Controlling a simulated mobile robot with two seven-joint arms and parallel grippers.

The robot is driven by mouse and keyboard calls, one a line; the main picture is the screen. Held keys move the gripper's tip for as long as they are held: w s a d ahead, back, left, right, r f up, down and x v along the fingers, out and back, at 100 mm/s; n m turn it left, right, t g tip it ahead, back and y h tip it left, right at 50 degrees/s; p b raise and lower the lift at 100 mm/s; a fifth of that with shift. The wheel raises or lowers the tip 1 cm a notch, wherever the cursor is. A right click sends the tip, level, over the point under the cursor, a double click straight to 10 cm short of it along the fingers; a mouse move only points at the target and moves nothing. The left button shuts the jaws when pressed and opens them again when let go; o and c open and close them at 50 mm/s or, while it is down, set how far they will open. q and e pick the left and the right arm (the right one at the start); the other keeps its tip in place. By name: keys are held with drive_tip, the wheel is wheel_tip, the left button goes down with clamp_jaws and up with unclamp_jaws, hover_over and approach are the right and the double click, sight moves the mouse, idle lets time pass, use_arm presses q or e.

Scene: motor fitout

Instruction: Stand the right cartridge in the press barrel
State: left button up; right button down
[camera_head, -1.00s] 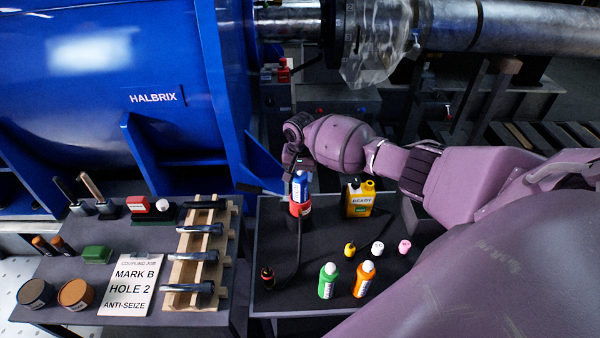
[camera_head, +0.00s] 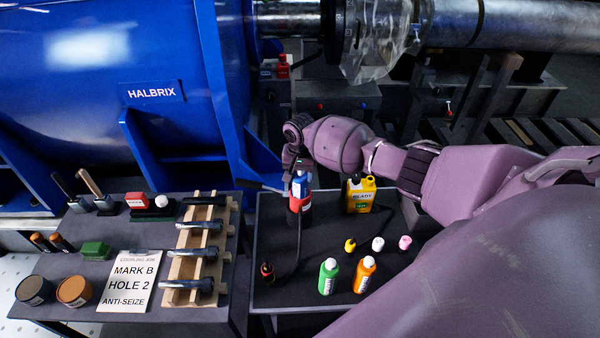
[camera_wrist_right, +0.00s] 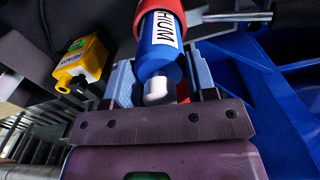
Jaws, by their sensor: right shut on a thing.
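The blue cartridge (camera_head: 300,188) has a white label and a pale nozzle tip. It stands upright with its lower part inside the red press barrel (camera_head: 306,207) at the back left of the right-hand table. In the right wrist view the blue cartridge (camera_wrist_right: 158,52) goes into the red barrel rim (camera_wrist_right: 172,10), and part of its label reads "HIUM". My right gripper (camera_head: 297,168) is over the barrel, shut on the cartridge near its nozzle end. How deep the cartridge sits is hidden by the barrel. My left gripper is not in view.
A yellow jug (camera_head: 360,194) stands right of the barrel. A green bottle (camera_head: 328,277), an orange bottle (camera_head: 365,274) and small coloured pieces stand in front. A dark hose (camera_head: 298,250) runs forward from the barrel.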

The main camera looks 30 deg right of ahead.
sight(300, 187)
drive_tip(key=shift+f+b, duration=0.4)
drive_tip(key=shift+f, duration=0.5)
drive_tip(key=shift+f+b, duration=0.4)
drive_tip(key=shift+f, duration=0.5)
drive_tip(key=shift+f+b, duration=0.35)
drive_tip(key=shift+f, duration=0.95)
drive_tip(key=c, duration=0.7)
unclamp_jaws()
drive_tip(key=shift+c, duration=0.2)
drive_tip(key=o, duration=0.4)
wheel_tip(300, 187, up, 10)
drive_tip(key=shift+f+p, duration=0.25)
drive_tip(key=shift+p, duration=0.7)
drive_tip(key=shift+r, duration=0.65)
